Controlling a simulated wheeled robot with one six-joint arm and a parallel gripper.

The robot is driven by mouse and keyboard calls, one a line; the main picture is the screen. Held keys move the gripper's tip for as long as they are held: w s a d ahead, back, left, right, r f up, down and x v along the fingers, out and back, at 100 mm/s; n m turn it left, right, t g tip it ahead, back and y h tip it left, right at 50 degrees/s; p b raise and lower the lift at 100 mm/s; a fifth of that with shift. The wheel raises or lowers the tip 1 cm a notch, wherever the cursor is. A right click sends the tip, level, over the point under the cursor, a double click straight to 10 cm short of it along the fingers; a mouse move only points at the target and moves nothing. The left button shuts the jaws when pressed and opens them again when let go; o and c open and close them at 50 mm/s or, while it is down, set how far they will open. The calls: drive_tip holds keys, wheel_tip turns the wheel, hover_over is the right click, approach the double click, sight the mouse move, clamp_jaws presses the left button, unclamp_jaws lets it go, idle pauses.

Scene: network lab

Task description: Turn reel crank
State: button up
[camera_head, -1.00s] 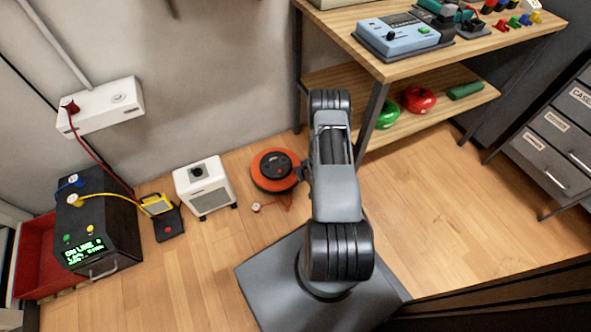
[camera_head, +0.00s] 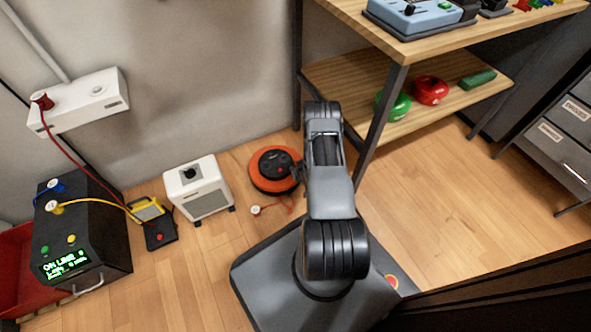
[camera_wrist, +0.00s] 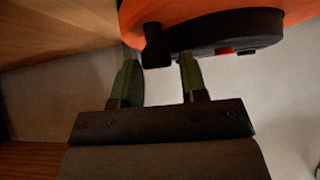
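The cable reel (camera_head: 262,183) lies on the floor by the wall, an orange disc with a black centre. In the wrist view the reel's orange rim (camera_wrist: 215,10) and black hub (camera_wrist: 235,32) fill the top. A black knob, seemingly the crank handle (camera_wrist: 156,48), sticks out from the hub toward my gripper. My gripper (camera_wrist: 158,78) is open, with its two green fingers apart. The knob shows above and between the fingertips; whether they touch it I cannot tell. In the head view my arm hides the reel's right side and most of my gripper (camera_head: 297,172).
A white heater-like box (camera_head: 205,190) stands left of the reel. A plug (camera_head: 255,210) and its orange cord lie in front. A wooden shelf unit (camera_head: 425,118) stands to the right. A black powered box (camera_head: 85,235) and a yellow device (camera_head: 148,210) are at left. Floor at right is clear.

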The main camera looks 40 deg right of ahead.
drive_tip(key=shift+w+d+f, duration=0.2)
drive_tip(key=shift+w+f, duration=0.15)
drive_tip(key=shift+f, duration=0.05)
clamp_jaws()
